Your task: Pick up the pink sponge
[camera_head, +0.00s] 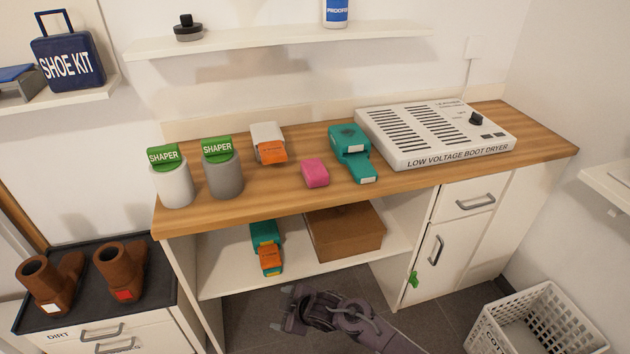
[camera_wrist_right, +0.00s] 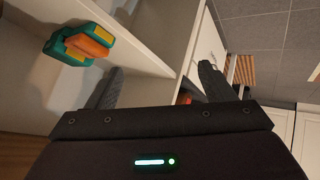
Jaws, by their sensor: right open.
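The pink sponge (camera_head: 315,173) is a small block on the wooden countertop (camera_head: 400,182), near its front edge. It stands between an orange-and-white item (camera_head: 268,143) and a teal item (camera_head: 350,150). My right gripper (camera_head: 288,309) is open and empty, low in front of the cabinet and well below the sponge. In the right wrist view its two fingers (camera_wrist_right: 160,82) are spread apart, with nothing between them; the sponge is not visible there. My left gripper is not in view.
Two shaper canisters (camera_head: 172,178) stand left on the counter, and a boot dryer (camera_head: 435,135) stands right. The lower shelf holds a teal-and-orange item (camera_head: 266,248) and a brown box (camera_head: 345,231). A white basket (camera_head: 535,320) is on the floor at right.

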